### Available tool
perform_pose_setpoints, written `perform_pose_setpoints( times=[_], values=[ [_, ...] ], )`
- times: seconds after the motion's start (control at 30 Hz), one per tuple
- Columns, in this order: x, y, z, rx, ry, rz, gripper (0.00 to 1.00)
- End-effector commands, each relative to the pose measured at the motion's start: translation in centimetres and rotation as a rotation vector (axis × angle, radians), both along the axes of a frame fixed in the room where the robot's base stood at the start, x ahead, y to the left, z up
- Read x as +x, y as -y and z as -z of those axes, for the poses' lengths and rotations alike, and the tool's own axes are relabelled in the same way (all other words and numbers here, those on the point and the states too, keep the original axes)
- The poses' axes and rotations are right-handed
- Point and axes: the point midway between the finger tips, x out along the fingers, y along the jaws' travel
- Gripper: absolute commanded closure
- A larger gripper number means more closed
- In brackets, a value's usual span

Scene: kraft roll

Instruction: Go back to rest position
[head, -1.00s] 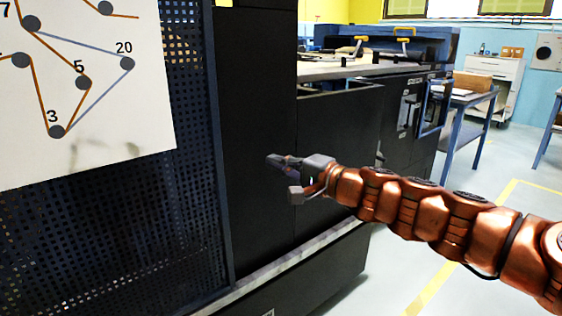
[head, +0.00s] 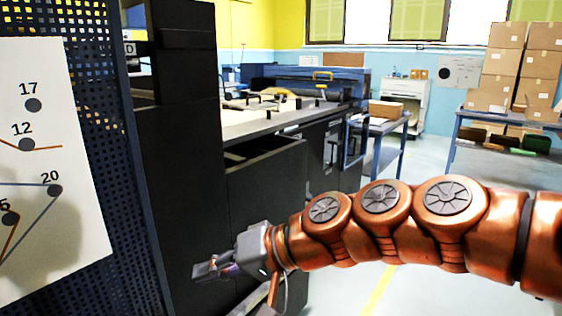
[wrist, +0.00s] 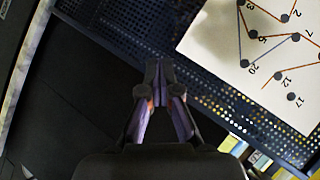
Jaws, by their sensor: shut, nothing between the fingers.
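My gripper (head: 208,268) is at the lower middle of the head view, at the end of my copper-coloured arm, which reaches in from the right. It is in front of the dark cabinet (head: 180,180). In the wrist view my gripper (wrist: 160,68) points up the picture with its fingertips together and nothing between them. Beyond the fingertips is a blue perforated panel (wrist: 110,40), which carries a white sheet with numbered dots (wrist: 235,45).
The perforated panel (head: 140,215) and white sheet (head: 60,215) stand close at the left. A black machine with a worktop (head: 245,122) is behind the gripper. A blue table (head: 385,128) and stacked cartons (head: 505,60) stand farther back. Pale floor is open at the right.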

Motion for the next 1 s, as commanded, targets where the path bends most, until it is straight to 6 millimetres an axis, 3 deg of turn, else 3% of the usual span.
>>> perform_pose_setpoints(
  times=[0.03,0.37,0.57,0.8,1.0],
  values=[
    [-0.9,1.0,-1.3,-0.055,0.006,-0.006,1.00],
    [-6.3,9.4,-0.2,-0.453,-0.053,-0.019,1.00],
    [-9.9,16.5,-0.3,-0.697,-0.159,0.021,1.00],
    [-14.9,25.0,-1.9,-0.946,-0.327,0.109,1.00],
    [-17.9,28.8,-2.9,-1.054,-0.429,0.160,1.00]
  ],
)
